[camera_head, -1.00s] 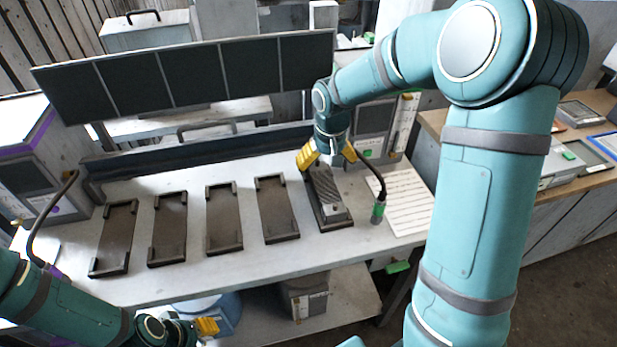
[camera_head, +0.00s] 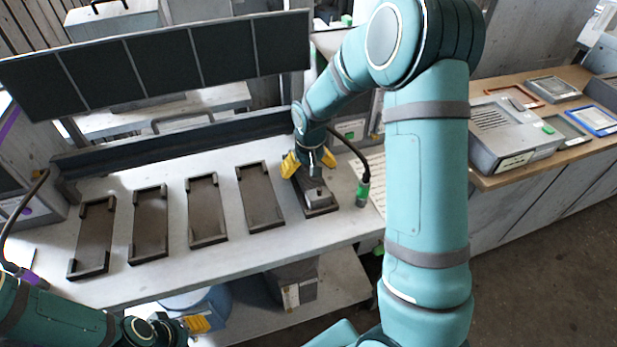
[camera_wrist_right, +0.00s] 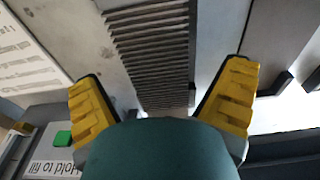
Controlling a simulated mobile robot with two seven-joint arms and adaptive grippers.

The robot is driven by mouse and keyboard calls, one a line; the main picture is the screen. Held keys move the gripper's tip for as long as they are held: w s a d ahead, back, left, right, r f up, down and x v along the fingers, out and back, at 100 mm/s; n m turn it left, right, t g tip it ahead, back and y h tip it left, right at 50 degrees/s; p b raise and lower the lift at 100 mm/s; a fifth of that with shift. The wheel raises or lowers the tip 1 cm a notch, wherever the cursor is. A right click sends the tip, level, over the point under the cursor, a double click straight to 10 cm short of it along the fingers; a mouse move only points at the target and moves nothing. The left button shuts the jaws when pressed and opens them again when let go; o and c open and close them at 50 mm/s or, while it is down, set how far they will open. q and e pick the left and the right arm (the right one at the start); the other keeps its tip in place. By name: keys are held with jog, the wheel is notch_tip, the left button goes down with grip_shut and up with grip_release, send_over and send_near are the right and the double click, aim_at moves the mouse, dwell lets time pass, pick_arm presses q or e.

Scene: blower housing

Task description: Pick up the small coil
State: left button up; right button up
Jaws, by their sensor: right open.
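A grey ribbed block (camera_head: 316,195), which looks like the small coil, lies in the rightmost dark tray (camera_head: 322,211) on the bench. My right gripper (camera_head: 308,166) is open over the far part of the block and hides some of its ribs. In the right wrist view the ribbed block (camera_wrist_right: 152,45) runs away from between the two spread yellow fingers (camera_wrist_right: 162,95). I cannot tell whether the fingers touch it. My left gripper (camera_head: 200,323) is at the lower left, below the bench edge and away from the block; its opening is unclear.
Several empty dark trays (camera_head: 207,215) stand in a row to the left. A cable with a green end (camera_head: 362,192) hangs close right of the block's tray. A dark panel (camera_head: 160,62) stands behind. A side counter (camera_head: 492,180) with a grey box (camera_head: 512,135) is at the right.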

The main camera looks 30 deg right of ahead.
aim_at(308, 171)
notch_tip(308, 171, down, 3)
jog(key=shift+w+d+f, duration=0.1)
jog(key=c, duration=1.4)
notch_tip(308, 171, up, 10)
jog(key=shift+r+p, duration=0.1)
jog(key=shift+p, duration=0.65)
notch_tip(308, 171, up, 4)
jog(key=p, duration=0.2)
jog(key=shift+p, duration=0.4)
